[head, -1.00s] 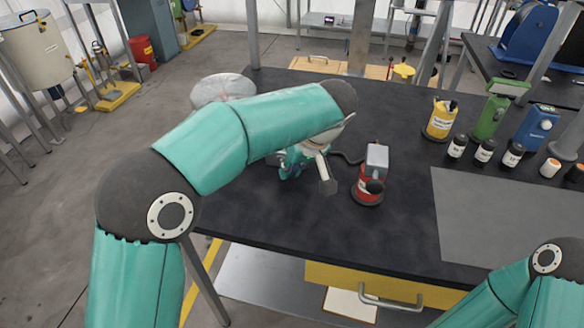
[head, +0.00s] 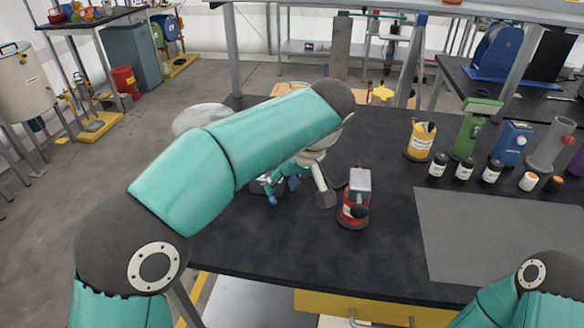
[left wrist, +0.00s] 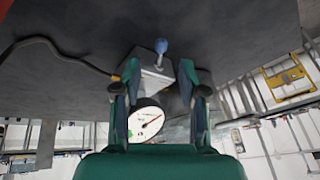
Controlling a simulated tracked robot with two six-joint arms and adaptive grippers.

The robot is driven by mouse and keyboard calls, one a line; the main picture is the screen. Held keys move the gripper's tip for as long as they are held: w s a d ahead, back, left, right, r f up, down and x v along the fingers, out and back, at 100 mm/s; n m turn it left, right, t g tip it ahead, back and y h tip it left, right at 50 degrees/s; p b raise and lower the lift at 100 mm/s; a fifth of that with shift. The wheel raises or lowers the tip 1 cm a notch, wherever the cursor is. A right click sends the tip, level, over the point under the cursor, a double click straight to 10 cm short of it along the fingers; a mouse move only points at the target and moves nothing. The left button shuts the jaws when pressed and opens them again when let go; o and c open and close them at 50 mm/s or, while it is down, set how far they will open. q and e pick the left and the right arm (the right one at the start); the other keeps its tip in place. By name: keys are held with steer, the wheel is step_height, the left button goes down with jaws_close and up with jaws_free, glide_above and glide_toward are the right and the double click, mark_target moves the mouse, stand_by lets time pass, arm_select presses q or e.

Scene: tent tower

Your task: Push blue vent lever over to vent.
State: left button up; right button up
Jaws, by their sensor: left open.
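The blue vent lever shows in the left wrist view as a short stalk with a blue knob (left wrist: 161,46). It stands on a grey box (left wrist: 150,76) with a round white gauge (left wrist: 146,123) beside it. In the head view the blue knob (head: 272,200) shows just below my left gripper (head: 284,180), and my arm hides most of the box. In the left wrist view the fingers of my left gripper (left wrist: 152,82) are apart, one on each side of the box, with the knob beyond their tips. I cannot tell whether they touch anything. My right gripper is out of view.
A red device with a grey top (head: 356,200) stands close right of my left gripper, with a dark cable (left wrist: 50,46) nearby. A yellow container (head: 420,140), a green device (head: 474,128) and several bottles stand further right. A grey mat (head: 500,235) lies clear.

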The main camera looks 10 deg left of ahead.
arm_select(q)
steer(key=v, duration=0.6)
steer(key=shift+r, duration=0.1)
